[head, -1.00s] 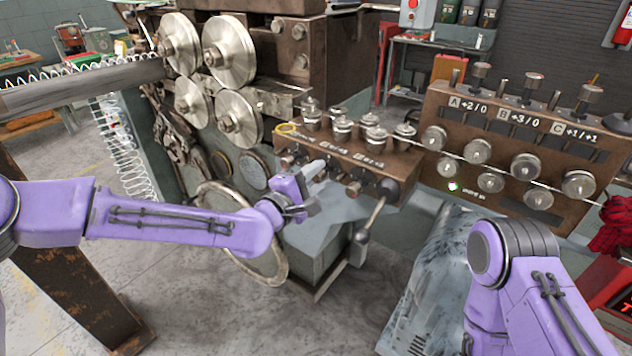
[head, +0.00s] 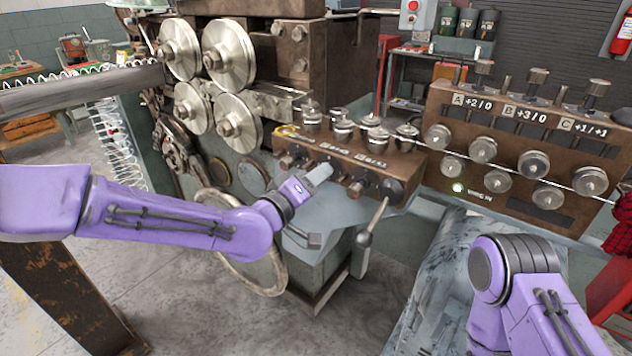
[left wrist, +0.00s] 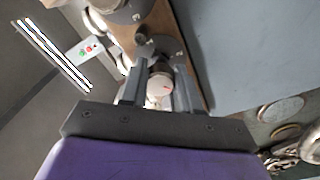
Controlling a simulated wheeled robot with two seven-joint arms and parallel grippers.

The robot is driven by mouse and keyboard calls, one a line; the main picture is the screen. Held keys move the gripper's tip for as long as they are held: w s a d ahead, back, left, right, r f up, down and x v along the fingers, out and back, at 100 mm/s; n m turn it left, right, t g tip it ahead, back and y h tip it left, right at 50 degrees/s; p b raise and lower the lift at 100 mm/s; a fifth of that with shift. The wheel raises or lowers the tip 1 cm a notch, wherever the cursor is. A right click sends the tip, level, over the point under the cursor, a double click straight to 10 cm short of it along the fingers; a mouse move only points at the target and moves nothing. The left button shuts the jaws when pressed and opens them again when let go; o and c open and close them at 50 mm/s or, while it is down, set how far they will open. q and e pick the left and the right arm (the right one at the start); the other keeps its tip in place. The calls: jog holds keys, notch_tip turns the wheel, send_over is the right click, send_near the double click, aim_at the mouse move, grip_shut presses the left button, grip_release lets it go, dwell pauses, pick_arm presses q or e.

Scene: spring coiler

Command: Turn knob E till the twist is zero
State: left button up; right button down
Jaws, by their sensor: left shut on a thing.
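A second brown roller block (head: 520,150) with panels A, B and C stands at right, with a lit green lamp (head: 458,188). Large steel rollers (head: 230,55) stand behind at left.

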pick_arm(q)
jog(key=m, duration=0.1)
jog(key=m+b, duration=0.1)
jog(key=m, duration=0.2)
jog(key=shift+f+m, duration=0.25)
jog(key=shift+m, duration=0.05)
jog(key=shift+m+b, duration=0.9)
jog(key=shift+m, duration=1)
jog(key=o, duration=0.8)
jog(key=shift+c, duration=0.2)
jog(key=shift+r, duration=0.15)
jog(key=b+v, duration=0.1)
jog(key=v, duration=0.9)
jog(key=shift+s+a, duration=0.2)
jog(key=shift+s, duration=0.05)
